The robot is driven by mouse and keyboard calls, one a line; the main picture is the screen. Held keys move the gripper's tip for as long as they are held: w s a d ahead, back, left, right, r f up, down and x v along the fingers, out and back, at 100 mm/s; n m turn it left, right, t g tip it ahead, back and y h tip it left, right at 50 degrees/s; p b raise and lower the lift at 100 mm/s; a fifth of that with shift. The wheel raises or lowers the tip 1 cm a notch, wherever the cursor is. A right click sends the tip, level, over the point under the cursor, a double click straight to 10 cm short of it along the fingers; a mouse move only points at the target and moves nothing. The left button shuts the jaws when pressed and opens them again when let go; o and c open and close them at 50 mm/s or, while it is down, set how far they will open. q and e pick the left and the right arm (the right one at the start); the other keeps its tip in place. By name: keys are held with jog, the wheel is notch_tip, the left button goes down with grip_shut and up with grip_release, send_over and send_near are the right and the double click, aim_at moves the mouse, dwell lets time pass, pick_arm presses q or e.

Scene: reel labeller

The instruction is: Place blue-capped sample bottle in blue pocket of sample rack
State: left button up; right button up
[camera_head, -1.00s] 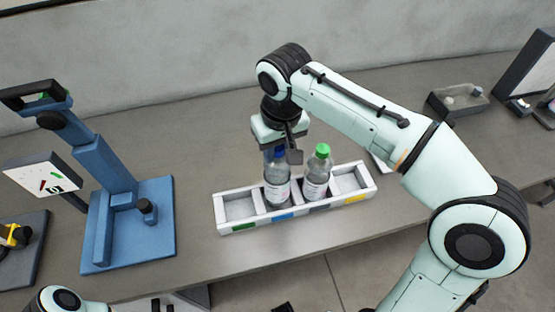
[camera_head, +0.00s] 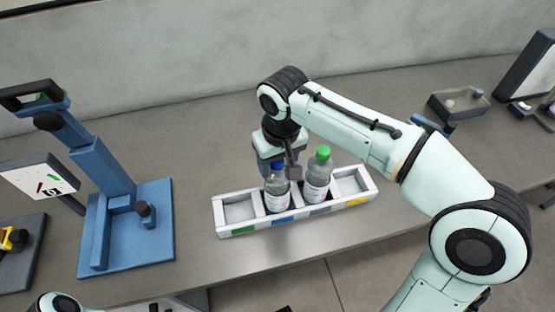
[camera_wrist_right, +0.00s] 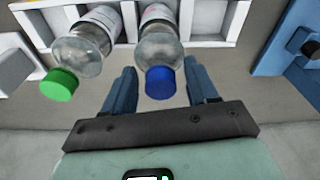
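The sample rack (camera_head: 232,232) is a white tray with a row of pockets, marked green, blue, grey and yellow along its front. The blue-capped sample bottle (camera_head: 277,190) stands upright in the blue-marked pocket. It also shows in the right wrist view (camera_wrist_right: 159,56). A green-capped bottle (camera_head: 318,177) stands in the grey-marked pocket to its right. My right gripper (camera_wrist_right: 163,80) is around the blue-capped bottle near its cap, with visible gaps between both fingers and the bottle. In the head view, the right gripper (camera_head: 277,163) partly hides the cap. My left gripper is not visible; part of my left arm shows at the lower left.
The green-marked and yellow-marked pockets are empty. A grey bin (camera_head: 458,103) stands at the back right. The table behind the rack is mostly clear.

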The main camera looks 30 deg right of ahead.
jog(key=shift+r, duration=0.1)
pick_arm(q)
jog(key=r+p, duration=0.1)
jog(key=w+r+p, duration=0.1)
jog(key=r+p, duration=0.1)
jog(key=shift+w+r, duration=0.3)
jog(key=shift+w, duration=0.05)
pick_arm(e)
notch_tip(320, 180, up, 12)
jog(key=s, duration=0.1)
jog(key=shift+s, duration=0.25)
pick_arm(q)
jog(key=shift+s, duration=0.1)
